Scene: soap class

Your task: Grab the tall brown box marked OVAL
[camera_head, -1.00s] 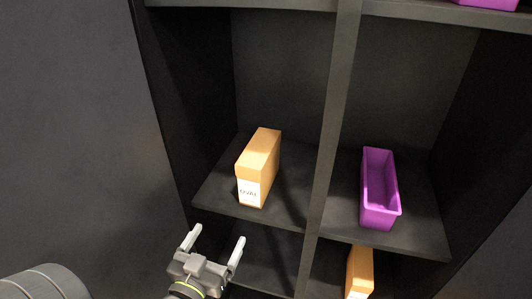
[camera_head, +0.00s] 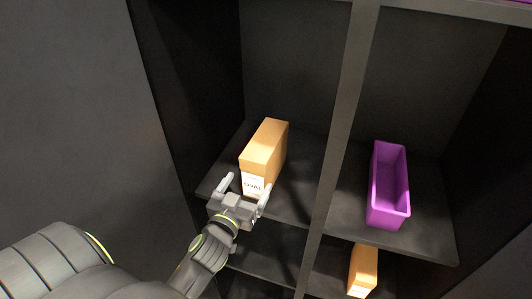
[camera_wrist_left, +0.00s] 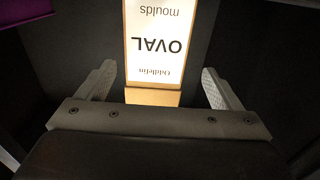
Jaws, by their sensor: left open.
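The tall brown box (camera_head: 266,150) with a white label reading OVAL stands upright on the left shelf of the dark unit. My left gripper (camera_head: 243,187) is open in front of the box's labelled face, one finger to each side. In the left wrist view the label (camera_wrist_left: 158,45) is upside down and sits between the open fingers of the left gripper (camera_wrist_left: 160,88), with a gap on both sides. The fingers do not touch the box. My right gripper is not in view.
A post (camera_head: 340,130) divides the unit just right of the box's compartment. A purple bin (camera_head: 388,188) stands on the right shelf. Another brown box (camera_head: 362,270) stands on a lower shelf. The left shelf is bare around the OVAL box.

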